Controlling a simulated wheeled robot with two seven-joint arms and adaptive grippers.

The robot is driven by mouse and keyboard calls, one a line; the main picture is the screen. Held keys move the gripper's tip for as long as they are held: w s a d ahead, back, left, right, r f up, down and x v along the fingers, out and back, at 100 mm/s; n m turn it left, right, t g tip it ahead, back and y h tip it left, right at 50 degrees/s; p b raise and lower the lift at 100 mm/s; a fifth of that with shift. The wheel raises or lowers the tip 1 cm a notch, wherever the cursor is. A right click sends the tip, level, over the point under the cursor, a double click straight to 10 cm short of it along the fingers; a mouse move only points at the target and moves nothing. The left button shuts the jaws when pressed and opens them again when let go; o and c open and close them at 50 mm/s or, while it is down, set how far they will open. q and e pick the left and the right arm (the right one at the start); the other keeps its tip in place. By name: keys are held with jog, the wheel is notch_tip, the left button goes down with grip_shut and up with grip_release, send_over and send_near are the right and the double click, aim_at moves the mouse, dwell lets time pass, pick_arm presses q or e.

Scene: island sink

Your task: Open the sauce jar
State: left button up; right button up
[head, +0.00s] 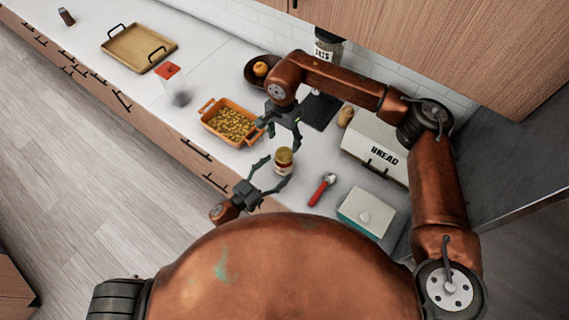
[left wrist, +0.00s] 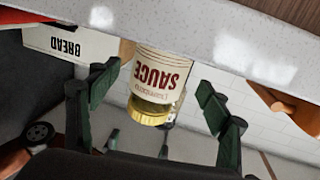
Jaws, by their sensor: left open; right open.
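The sauce jar (head: 283,162) stands on the white counter near its front edge, with a gold lid on top. In the left wrist view the jar (left wrist: 160,75) appears upside down, its cream label reading SAUCE and its gold lid (left wrist: 150,115) on. My left gripper (head: 272,171) is open, with its fingers on either side of the jar; in the left wrist view there are gaps between the fingers and the jar. My right gripper (head: 282,138) is open and empty, pointing down above the counter just behind the jar.
An orange baking dish (head: 210,105) of yellow food stands left of the jar. A red-handled utensil (head: 321,190) and a teal-and-white box (head: 366,212) lie to the right. The bread box (head: 375,140) stands behind them. A bowl (head: 257,70) and wooden tray (head: 138,49) are farther back.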

pick_arm(q)
jog(key=shift+x, duration=1.8)
jog(key=shift+c, duration=0.4)
